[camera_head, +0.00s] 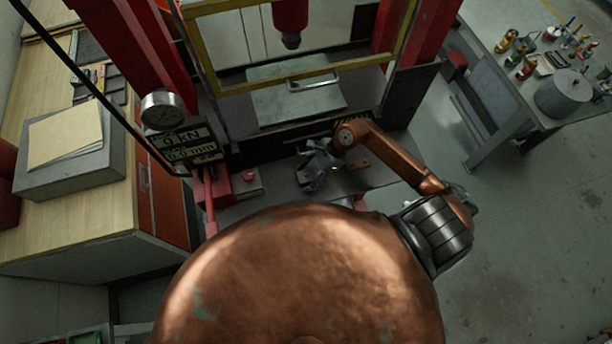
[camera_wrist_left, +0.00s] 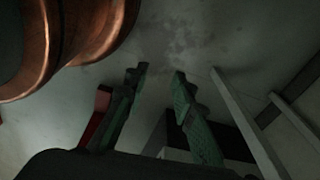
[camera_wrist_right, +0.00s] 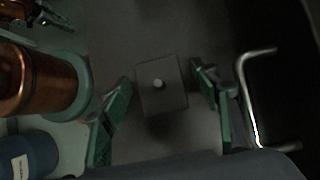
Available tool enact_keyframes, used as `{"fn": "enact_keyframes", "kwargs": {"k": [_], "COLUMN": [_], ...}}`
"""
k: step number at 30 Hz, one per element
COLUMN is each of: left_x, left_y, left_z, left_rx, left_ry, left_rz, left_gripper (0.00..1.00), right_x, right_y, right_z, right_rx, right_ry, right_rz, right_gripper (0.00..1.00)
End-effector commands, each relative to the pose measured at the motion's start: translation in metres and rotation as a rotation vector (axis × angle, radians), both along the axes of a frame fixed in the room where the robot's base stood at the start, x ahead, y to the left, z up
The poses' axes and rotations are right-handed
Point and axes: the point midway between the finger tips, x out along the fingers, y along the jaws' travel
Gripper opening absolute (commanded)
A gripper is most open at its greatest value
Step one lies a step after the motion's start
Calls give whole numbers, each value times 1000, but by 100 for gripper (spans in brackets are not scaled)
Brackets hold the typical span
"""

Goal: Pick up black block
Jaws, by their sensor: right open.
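A dark, square block (camera_wrist_right: 172,98) with a small light round spot on top shows in the right wrist view. It lies on a grey surface, between the fingers of my right gripper (camera_wrist_right: 161,78) in the picture. The fingers are spread, with a gap on each side of the block. In the head view my right gripper (camera_head: 316,166) is low over the press bed, and I cannot pick out the block there. My left gripper (camera_wrist_left: 161,72) shows only in its own wrist view, fingers apart and nothing between them, with floor beyond.
A metal handle (camera_wrist_right: 246,98) stands right of my right gripper. The press has a yellow guard frame (camera_head: 232,90), a red ram (camera_head: 290,18), a gauge (camera_head: 162,110) and a handled plate (camera_head: 297,98). A wooden bench (camera_head: 108,215) is left; a table with a pot (camera_head: 563,95) is right.

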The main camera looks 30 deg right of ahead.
Motion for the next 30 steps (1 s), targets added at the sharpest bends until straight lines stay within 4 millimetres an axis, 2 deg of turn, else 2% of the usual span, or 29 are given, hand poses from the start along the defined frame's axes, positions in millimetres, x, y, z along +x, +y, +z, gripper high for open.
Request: {"fn": "enact_keyframes", "kwargs": {"k": [5, 16, 30], "left_x": [6, -12, -8], "left_y": [0, 1, 2], "left_z": [0, -1, -1], "left_rx": [0, 2, 2], "left_ry": [-8, 16, 11], "left_rz": [-1, 2, 1], "left_gripper": [24, 24, 24], "right_x": [0, 0, 0], "right_y": [0, 0, -1], "right_z": [-1, 0, -1], "right_rx": [-1, -1, -1], "right_ry": [0, 0, 1], "right_rz": [0, 0, -1], "right_gripper": [57, 32, 0]}}
